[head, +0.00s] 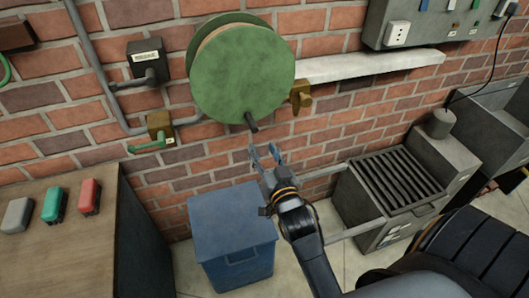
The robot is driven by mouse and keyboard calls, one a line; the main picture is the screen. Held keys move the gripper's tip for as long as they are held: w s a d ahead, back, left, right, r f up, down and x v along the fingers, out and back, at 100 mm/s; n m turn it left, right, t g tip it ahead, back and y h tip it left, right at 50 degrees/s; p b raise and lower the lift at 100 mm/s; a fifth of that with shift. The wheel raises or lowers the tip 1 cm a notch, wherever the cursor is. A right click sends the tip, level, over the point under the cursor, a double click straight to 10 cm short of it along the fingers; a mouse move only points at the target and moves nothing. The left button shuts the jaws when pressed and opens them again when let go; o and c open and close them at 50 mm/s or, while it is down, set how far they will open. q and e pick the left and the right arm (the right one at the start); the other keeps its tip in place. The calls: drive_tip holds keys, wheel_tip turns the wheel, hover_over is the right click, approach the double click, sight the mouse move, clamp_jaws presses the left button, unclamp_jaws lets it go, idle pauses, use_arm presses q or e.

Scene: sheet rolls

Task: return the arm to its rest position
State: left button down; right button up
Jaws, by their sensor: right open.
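My right gripper (263,152) is in the head view near the middle, with its two fingers spread and nothing visible between them. It points up and away from me, in front of the brick wall. It appears just below the green reel (240,75) and its dark handle (251,122), with a visible gap between. Its dark arm comes in from the lower right. My left gripper is not in view.
A blue bin (232,235) stands below the gripper. A grey slatted machine (395,190) stands to the right. A wooden-topped cabinet (60,255) at left bears grey, green and red blocks. A white shelf (370,66) and a grey electrical box (420,22) are on the wall.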

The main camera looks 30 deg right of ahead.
drive_tip(key=shift+s, duration=0.2)
idle(0.4)
drive_tip(key=s+a+f+n+g+y, duration=0.1)
drive_tip(key=a+f+g+y, duration=0.15)
drive_tip(key=f, duration=0.85)
drive_tip(key=s+a+f+n+g+y, duration=0.1)
drive_tip(key=a+f+n+g, duration=0.15)
drive_tip(key=f, duration=0.75)
drive_tip(key=s+a+f+n+g+y, duration=0.15)
drive_tip(key=s+f, duration=0.25)
drive_tip(key=f, duration=0.4)
drive_tip(key=s+a+f+g, duration=0.2)
drive_tip(key=s+a+f, duration=0.15)
drive_tip(key=f, duration=0.55)
drive_tip(key=s+d+f+n+g, duration=0.1)
drive_tip(key=s+f+g, duration=0.1)
drive_tip(key=s+f, duration=0.4)
drive_tip(key=s+d+f+g+b, duration=0.1)
drive_tip(key=s+f, duration=0.6)
drive_tip(key=s, duration=0.9)
drive_tip(key=s+d+f+n+g, duration=0.1)
drive_tip(key=s+f+g, duration=0.4)
drive_tip(key=s, duration=0.6)
drive_tip(key=shift+d+f+n+h+b, duration=0.3)
drive_tip(key=shift+d+f, duration=0.4)
drive_tip(key=shift+d, duration=0.05)
